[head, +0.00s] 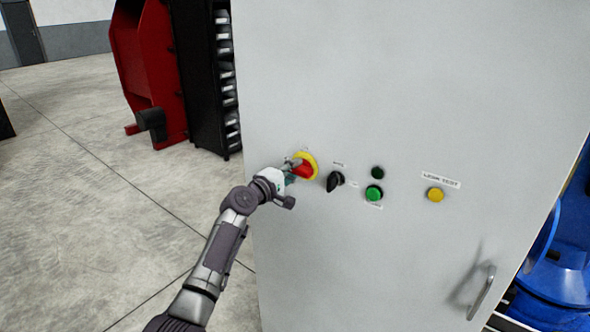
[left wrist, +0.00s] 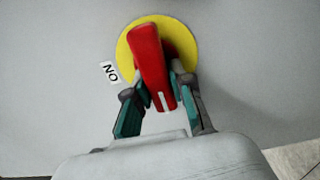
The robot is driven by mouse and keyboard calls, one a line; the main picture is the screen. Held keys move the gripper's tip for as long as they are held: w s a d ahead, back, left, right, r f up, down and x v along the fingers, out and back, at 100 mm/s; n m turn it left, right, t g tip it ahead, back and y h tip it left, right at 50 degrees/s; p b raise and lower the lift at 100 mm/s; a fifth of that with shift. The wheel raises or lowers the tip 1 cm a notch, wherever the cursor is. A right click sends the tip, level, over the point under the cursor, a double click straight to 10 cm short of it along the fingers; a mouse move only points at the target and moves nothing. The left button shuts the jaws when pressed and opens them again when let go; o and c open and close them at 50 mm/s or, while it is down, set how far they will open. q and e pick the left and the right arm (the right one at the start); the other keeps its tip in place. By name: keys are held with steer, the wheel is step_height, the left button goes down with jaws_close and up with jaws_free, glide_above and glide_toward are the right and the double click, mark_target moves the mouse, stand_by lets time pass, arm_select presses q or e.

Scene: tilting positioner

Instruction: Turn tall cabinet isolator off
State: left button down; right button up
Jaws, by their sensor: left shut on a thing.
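The tall cabinet (head: 400,80) is a light grey upright box filling much of the head view. Its isolator is a red handle (left wrist: 148,52) on a round yellow plate (head: 313,161), left of the other controls. In the left wrist view the handle is slightly tilted and a label reading "ON" (left wrist: 110,72) sits left of the yellow plate (left wrist: 185,40). My left gripper (head: 290,168) is at the isolator, its two fingers on either side of the handle's near end in the left wrist view (left wrist: 160,92). It is shut on the handle. My right gripper is not in view.
Right of the isolator are a black selector knob (head: 335,181), a dark green lamp (head: 377,173), a green button (head: 374,193) and a yellow button (head: 435,194). A door handle (head: 482,293) projects lower right. Open floor (head: 80,200) lies left of the cabinet.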

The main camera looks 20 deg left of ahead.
arm_select(q)
steer(key=c, duration=1)
jaws_free()
steer(key=shift+s+a, duration=0.1)
steer(key=v, duration=1.1)
steer(key=shift+s, duration=0.4)
steer(key=shift+a, duration=0.1)
